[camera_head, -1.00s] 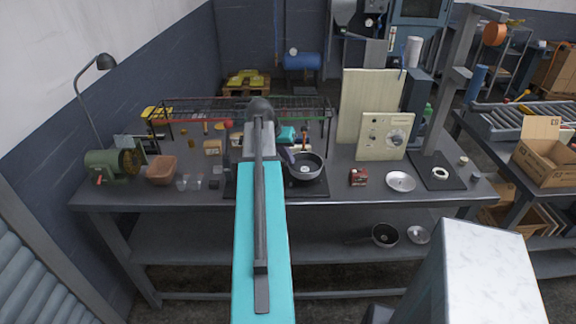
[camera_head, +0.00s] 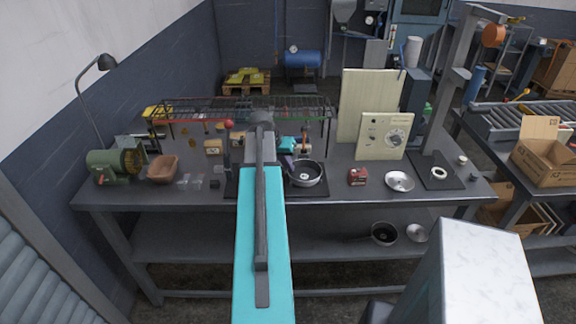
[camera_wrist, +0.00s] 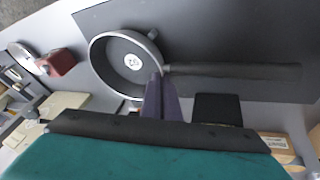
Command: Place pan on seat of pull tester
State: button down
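The dark pan (camera_head: 307,174) is at the front middle of the workbench, over a dark mat, with its open side up. In the wrist view the pan (camera_wrist: 110,65) has a round label inside, and its black handle (camera_wrist: 240,73) runs right. My gripper (camera_wrist: 162,80) has its purple fingers close together on the handle, beside the pan wall, and appears shut on it. The head view mostly hides the handle behind my arm. The pull tester's grey column (camera_head: 443,110) stands at the right, with a pale ring seat (camera_head: 439,172) on its dark base (camera_head: 425,160).
A red box (camera_head: 357,176) and a metal dish (camera_head: 399,181) lie between the pan and the tester. A beige panel box (camera_head: 383,137) stands behind them. A wire rack (camera_head: 190,108) spans the back. Another pan (camera_head: 383,233) is on the lower shelf.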

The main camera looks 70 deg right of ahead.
jog(key=c, duration=2)
grip_release()
jog(key=shift+r, duration=0.25)
jog(key=shift+b+v, duration=1.35)
jog(key=shift+v, duration=4.5)
